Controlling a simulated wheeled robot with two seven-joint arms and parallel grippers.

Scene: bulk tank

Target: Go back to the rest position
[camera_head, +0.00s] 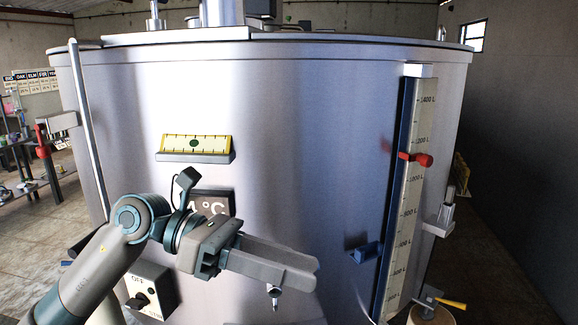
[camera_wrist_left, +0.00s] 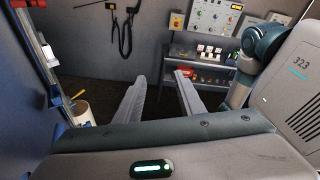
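My left gripper (camera_head: 306,275) is in front of the steel bulk tank (camera_head: 290,130), at the lower middle of the head view, with its fingers pointing right. In the left wrist view its two fingers (camera_wrist_left: 160,77) stand apart with nothing between them. It is open and empty, and it does not appear to touch anything. My left arm comes in from the lower left and partly hides a dark temperature display on the tank. My right gripper does not show in either view.
A level gauge (camera_head: 410,190) with a red slider (camera_head: 416,159) runs down the tank's right side. A switch box (camera_head: 150,288) sits low on the left, beside my arm. A white bucket (camera_wrist_left: 82,112) stands on the floor. A shelf (camera_wrist_left: 198,60) stands against the wall.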

